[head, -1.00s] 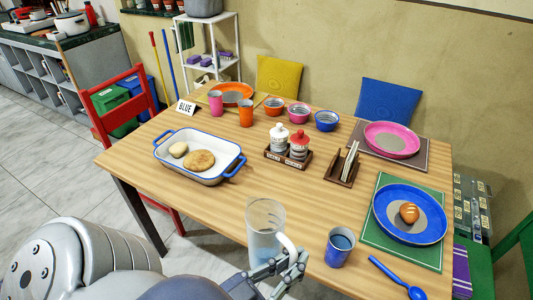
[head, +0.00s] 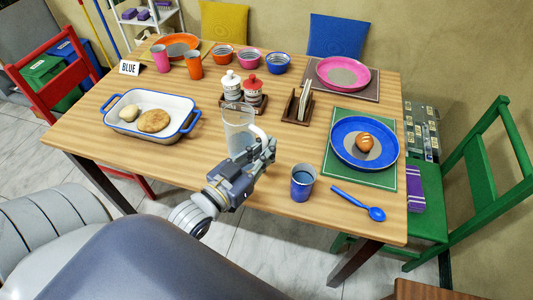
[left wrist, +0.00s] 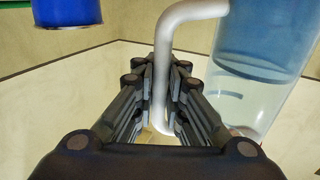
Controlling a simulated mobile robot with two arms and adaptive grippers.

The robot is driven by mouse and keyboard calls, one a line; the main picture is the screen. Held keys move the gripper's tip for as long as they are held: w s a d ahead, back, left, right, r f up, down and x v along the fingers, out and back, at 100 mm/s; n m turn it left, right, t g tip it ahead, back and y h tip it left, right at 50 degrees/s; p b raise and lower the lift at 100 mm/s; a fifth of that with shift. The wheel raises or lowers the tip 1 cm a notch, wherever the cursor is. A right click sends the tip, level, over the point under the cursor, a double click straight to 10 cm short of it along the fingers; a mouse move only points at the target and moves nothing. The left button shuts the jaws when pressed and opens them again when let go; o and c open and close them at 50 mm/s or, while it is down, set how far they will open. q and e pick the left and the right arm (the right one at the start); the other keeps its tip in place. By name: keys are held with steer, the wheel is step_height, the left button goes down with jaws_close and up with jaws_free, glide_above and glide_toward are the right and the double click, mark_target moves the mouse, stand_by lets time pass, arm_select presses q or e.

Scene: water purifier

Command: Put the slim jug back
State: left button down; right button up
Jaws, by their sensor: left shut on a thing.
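The slim jug (head: 238,128) is clear, with a white handle and a little bluish water low inside. It looks upright over the near middle of the table; I cannot tell whether its base touches the top. My left gripper (head: 264,150) is shut on the jug's white handle, on the jug's right side. In the left wrist view the white handle (left wrist: 186,22) runs down between the fingers (left wrist: 163,105), and the clear jug body (left wrist: 262,75) is at the right. My right gripper is not in view.
A blue cup (head: 303,183) stands right of my left gripper. A blue plate (head: 345,155) with bread, a blue spoon (head: 366,207), a condiment rack (head: 262,104) and a blue-rimmed baking dish (head: 177,104) are around.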

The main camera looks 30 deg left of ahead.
arm_select(q)
steer(key=shift+w+a+f, duration=0.1)
steer(key=shift+w+f, duration=0.1)
steer(key=shift+f, duration=0.65)
steer(key=shift+w+a+f, duration=0.1)
steer(key=shift+w+f, duration=0.1)
steer(key=shift+f, duration=0.6)
steer(key=shift+f, duration=0.2)
steer(key=c, duration=1.6)
jaws_free()
steer(key=shift+c, duration=0.2)
